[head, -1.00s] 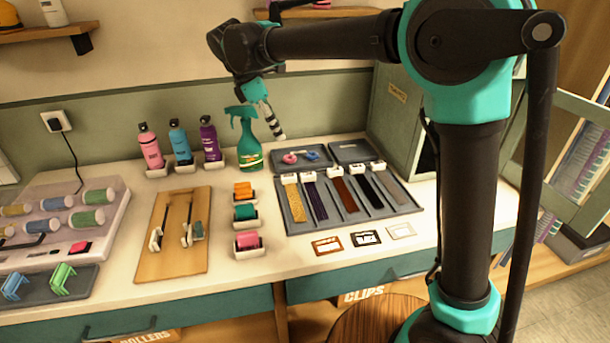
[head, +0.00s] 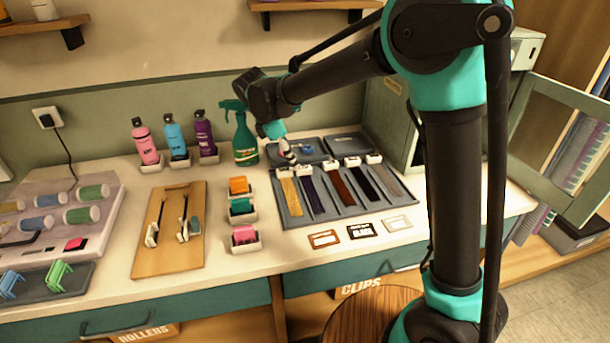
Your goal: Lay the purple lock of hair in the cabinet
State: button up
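The purple lock of hair (head: 313,196) lies in the grey sectioned tray (head: 292,221), second from the left, with a white clip at its top end. My gripper (head: 289,156) points down just above the back left of the tray, close to the white clips of the yellow and purple locks. Its fingers are small here, and I cannot tell whether they are open or shut. The green cabinet (head: 385,108) stands at the back right of the counter, with its door (head: 565,140) swung open to the right. My arm hides much of its front and inside.
A yellow lock (head: 290,196) and brown lock (head: 342,190) flank the purple one. A green spray bottle (head: 244,140) stands left of my gripper. Three small cards (head: 363,229) lie before the tray. Several bottles, a wooden board (head: 160,250) and rollers fill the left.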

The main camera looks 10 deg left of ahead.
jog(key=shift+x, duration=1.75)
grip_shut()
